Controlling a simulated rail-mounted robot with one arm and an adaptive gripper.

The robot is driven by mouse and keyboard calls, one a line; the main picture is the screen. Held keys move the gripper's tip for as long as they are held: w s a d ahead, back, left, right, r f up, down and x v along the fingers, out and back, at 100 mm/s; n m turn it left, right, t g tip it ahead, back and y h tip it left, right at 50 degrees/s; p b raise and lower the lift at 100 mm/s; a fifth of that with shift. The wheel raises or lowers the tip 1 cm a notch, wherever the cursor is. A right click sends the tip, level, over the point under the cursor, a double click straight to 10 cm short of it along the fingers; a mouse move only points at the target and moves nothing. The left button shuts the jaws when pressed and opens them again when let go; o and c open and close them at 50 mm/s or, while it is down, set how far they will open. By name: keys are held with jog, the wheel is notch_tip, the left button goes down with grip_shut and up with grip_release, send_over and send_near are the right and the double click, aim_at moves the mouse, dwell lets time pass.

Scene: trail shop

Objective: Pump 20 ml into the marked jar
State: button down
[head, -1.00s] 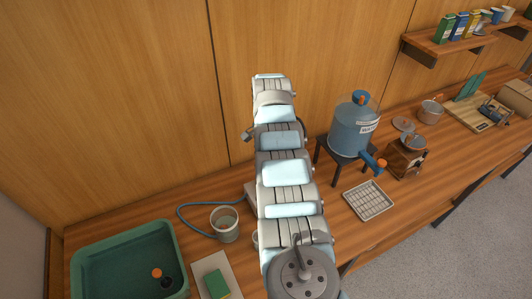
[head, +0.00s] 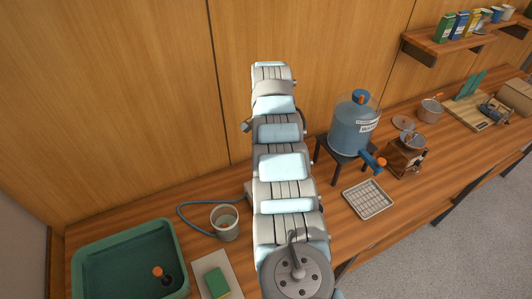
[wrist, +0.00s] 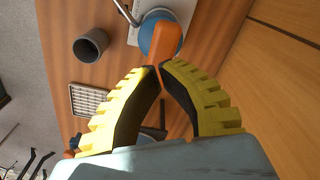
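In the wrist view a round blue pump top with an orange lever (wrist: 168,42) stands on a pale base (wrist: 134,36), with a metal spout beside it. My gripper (wrist: 158,67) has yellow and black fingers; their tips are together at the end of the orange lever. Whether they touch it or pinch it is unclear. A grey round jar (wrist: 91,45) with a dark inside stands on the table left of the pump. No mark or fill level on it can be made out. My arm hides the pump and this jar in the head view.
A cup (head: 225,223) with a blue hose (head: 190,219) stands left of my arm. A green basin (head: 128,246) and a sponge (head: 217,282) are at lower left. A blue dispenser (head: 352,130) on a stand and a drip tray (head: 368,200) are to the right.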

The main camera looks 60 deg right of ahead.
jog(key=shift+r, duration=0.15)
dwell(0.3)
notch_tip(320, 180, up, 6)
jog(key=shift+f, duration=0.1)
dwell(0.5)
dwell(0.4)
